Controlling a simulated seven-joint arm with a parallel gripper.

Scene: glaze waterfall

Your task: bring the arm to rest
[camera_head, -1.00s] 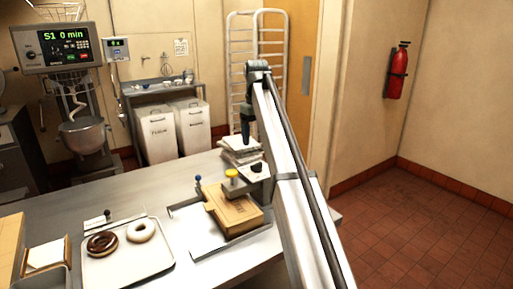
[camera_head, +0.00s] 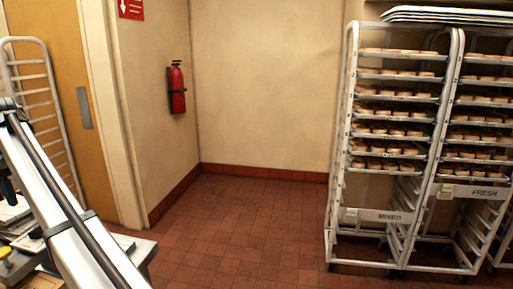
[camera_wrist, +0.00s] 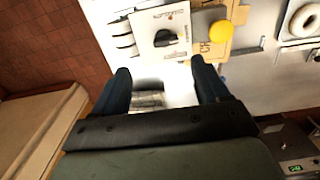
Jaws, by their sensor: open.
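My gripper (camera_wrist: 160,85) shows in the wrist view with its two dark fingers spread apart and nothing held between them. It hangs above the worktable (camera_wrist: 262,14). Ahead of the fingertips is a white panel with a black knob (camera_wrist: 166,38). A yellow round knob (camera_wrist: 219,32) and a cardboard-brown box (camera_wrist: 206,50) are just right of it. In the head view my arm runs along the left edge, and the gripper's fingertips cannot be made out there.
A glazed ring (camera_wrist: 303,18) lies at the wrist view's upper right. In the head view, racks of trays labelled MIXED (camera_head: 378,216) and FRESH (camera_head: 484,192) stand at right. A fire extinguisher (camera_head: 177,88) hangs on the wall. The tiled floor (camera_head: 245,225) between is clear.

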